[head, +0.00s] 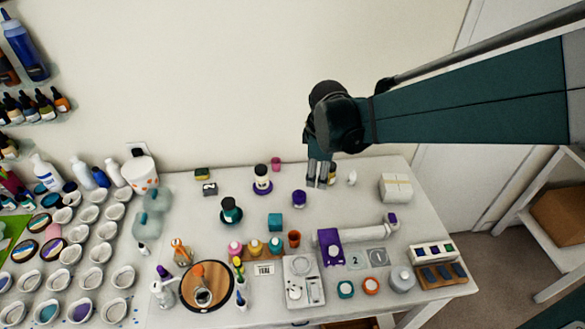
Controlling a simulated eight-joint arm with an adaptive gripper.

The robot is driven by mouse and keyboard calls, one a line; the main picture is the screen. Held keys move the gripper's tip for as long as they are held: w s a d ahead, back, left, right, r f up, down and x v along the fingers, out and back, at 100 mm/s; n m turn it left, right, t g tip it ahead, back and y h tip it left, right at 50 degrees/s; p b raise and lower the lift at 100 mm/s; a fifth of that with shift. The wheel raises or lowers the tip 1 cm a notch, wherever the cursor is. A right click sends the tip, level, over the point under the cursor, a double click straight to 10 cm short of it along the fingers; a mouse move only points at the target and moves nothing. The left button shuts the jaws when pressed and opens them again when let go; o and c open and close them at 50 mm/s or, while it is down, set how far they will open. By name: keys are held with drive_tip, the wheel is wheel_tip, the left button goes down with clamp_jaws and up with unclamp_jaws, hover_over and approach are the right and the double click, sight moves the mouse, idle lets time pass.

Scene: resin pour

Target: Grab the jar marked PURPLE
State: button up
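No lettering is readable at this size, so I cannot tell for sure which jar is marked PURPLE. A small purple jar (299,198) stands on the table near the middle. A white jar with a dark lid and a purple base (262,180) stands to its left and a little farther back. A dark-lidded jar with a teal base (231,211) stands farther left. My gripper (321,185) points down near the back of the table, to the right of the small purple jar and apart from it. Its fingers look spread, with nothing visible between them.
A purple stand with a white roll (330,246) lies front right. Many white cups (88,213) fill the left.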

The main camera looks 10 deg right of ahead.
drive_tip(key=w+a+f+n+g, duration=0.1)
drive_tip(key=w+a+f+n, duration=0.2)
drive_tip(key=w+f+n, duration=0.4)
drive_tip(key=n+g, duration=0.1)
hover_over(299, 197)
drive_tip(key=shift+h, duration=0.4)
drive_tip(key=f, duration=0.9)
drive_tip(key=shift+w+a+f, duration=0.2)
drive_tip(key=shift+w+a, duration=0.1)
drive_tip(key=shift+w, duration=0.1)
drive_tip(key=shift+f, duration=0.25)
drive_tip(key=shift+w+f, duration=0.1)
drive_tip(key=shift+f, duration=0.6)
drive_tip(key=shift+d+f, duration=0.1)
drive_tip(key=shift+f, duration=0.5)
drive_tip(key=shift+f, duration=0.1)
drive_tip(key=shift+w+d+f, duration=0.1)
drive_tip(key=shift+d+f, duration=0.05)
drive_tip(key=shift+f, duration=1.1)
drive_tip(key=shift+d+f, duration=0.15)
drive_tip(key=shift+f, duration=1.1)
drive_tip(key=shift+c, duration=0.7)
